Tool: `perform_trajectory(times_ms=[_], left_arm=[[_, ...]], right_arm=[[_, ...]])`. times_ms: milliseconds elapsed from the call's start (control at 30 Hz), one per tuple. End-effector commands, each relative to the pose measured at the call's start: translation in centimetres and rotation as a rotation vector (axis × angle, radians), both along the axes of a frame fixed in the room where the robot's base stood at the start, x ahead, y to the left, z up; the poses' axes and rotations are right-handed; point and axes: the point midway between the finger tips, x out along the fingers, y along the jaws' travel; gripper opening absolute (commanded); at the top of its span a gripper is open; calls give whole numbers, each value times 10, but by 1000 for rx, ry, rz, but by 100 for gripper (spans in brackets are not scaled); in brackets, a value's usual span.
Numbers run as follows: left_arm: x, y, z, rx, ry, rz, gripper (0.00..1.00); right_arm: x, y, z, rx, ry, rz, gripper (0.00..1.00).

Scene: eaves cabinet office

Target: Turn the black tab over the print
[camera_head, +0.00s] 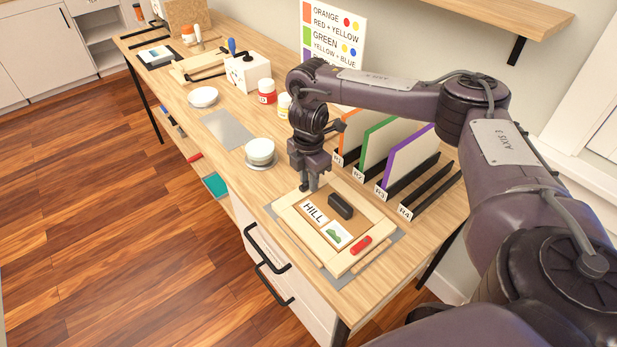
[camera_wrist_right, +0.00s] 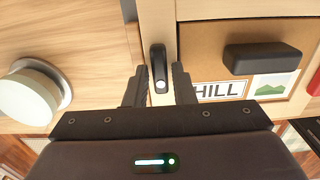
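The black tab (camera_wrist_right: 158,65) is a small upright-looking dark piece with a bright round spot, on the left rail of the wooden frame (camera_wrist_right: 214,10). In the head view the same frame (camera_head: 346,262) lies on the bench, and my right gripper hides the tab. The print with the word HILL (camera_head: 313,213) and a small green picture (camera_head: 337,234) lies inside the frame, beside a black block (camera_head: 341,206). My right gripper (camera_wrist_right: 160,75) is open, one finger on each side of the tab, with narrow gaps. My left gripper is not in view.
A divider rack with coloured boards (camera_head: 379,146) stands just behind the frame. A red-handled tool (camera_head: 361,245) lies at the frame's right.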

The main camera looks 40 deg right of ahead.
Motion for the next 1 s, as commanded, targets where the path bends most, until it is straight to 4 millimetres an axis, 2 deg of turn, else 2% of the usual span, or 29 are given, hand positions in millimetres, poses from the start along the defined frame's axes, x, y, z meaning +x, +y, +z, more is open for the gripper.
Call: perform_trajectory(times_ms=[33, 167, 567, 1000], left_arm=[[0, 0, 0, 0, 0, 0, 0], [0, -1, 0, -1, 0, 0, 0], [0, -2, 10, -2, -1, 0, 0], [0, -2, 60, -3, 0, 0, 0]], right_arm=[[0, 0, 0, 0, 0, 0, 16], [0, 0, 0, 0, 0, 0, 0], [-1, 0, 2, 1, 1, -54, 0], [-5, 2, 6, 1, 4, -394, 0]])
